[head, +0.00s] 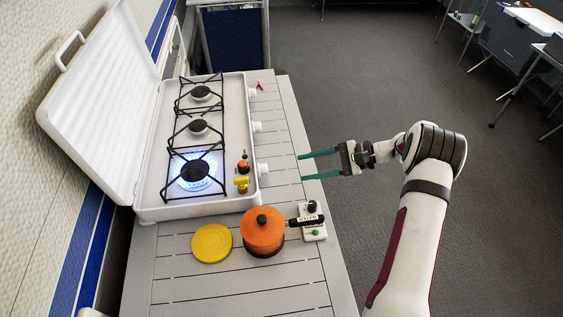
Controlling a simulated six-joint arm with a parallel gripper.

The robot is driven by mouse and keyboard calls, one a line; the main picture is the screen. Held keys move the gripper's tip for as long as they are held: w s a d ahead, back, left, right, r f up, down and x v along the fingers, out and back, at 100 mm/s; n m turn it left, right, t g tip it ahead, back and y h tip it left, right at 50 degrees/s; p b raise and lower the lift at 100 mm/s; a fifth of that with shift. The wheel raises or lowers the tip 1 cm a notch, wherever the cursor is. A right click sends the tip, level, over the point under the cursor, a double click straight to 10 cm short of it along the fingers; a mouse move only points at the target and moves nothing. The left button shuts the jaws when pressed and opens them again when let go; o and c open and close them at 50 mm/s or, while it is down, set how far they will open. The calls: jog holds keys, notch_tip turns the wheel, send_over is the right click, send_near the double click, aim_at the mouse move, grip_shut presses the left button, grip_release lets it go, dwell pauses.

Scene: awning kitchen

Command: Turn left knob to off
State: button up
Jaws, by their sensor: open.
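A white camping stove (146,213) with its lid raised stands on the slatted table. Three white knobs stick out from its right side. The near knob (262,169) is beside the near burner (195,170), which burns with a blue flame. The middle knob (257,127) and far knob (253,92) are beside the other two burners, which show no flame. My gripper (303,167) is open and empty, with its two green fingers pointing left at the near knob. The fingertips are a short gap right of it and do not touch it. The knob's exact angle is too small to read.
An orange pot (262,232) with a black handle stands near the stove, beside a yellow disc (211,243) and a small white box (313,228). Small orange and yellow items (242,184) sit on the stove's near right corner.

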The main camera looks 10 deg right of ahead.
aim_at(263, 169)
jog(key=f+t, duration=0.1)
jog(key=t, duration=0.1)
jog(key=s+d+f+n+t, duration=0.1)
jog(key=s+d+f+n+t+h, duration=0.1)
jog(key=t, duration=0.1)
jog(key=shift+s+d+f+t, duration=0.15)
jog(key=shift+s+f+t, duration=0.1)
jog(key=shift+t, duration=0.05)
jog(key=shift+f+t, duration=0.2)
jog(key=shift+t, duration=0.1)
jog(key=x, duration=1.5)
jog(key=shift+w+f, duration=0.2)
jog(key=shift+f, duration=0.05)
jog(key=shift+c, duration=0.4)
grip_shut()
